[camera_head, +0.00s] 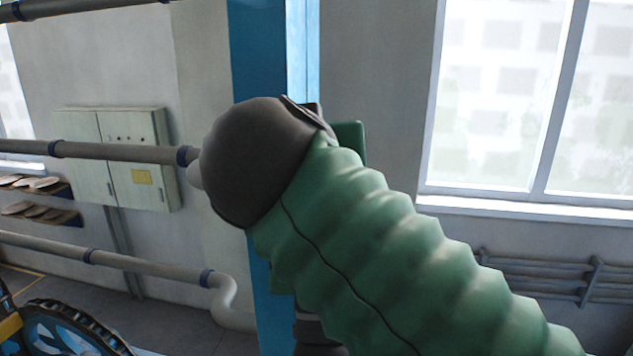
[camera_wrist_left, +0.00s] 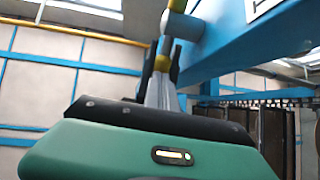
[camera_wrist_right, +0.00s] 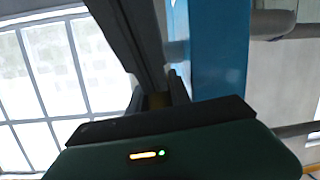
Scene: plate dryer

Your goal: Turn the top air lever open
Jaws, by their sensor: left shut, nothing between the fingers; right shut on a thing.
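My right arm, with its green ribbed sleeve and dark grey joint, fills the middle of the head view and hides what lies behind it. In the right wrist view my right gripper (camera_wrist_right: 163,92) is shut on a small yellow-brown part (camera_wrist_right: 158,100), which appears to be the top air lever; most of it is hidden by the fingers. It is close beside a blue post (camera_wrist_right: 221,50). In the left wrist view my left gripper (camera_wrist_left: 162,66) is shut and empty, pointing up near a blue beam (camera_wrist_left: 235,45). The head view shows neither gripper's fingers.
A blue column (camera_head: 257,50) rises behind my right arm. Grey pipes (camera_head: 110,151) run in from the left. A grey cabinet (camera_head: 138,160) hangs on the wall, and a chain wheel (camera_head: 65,330) is at lower left. Windows (camera_head: 520,90) are at right.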

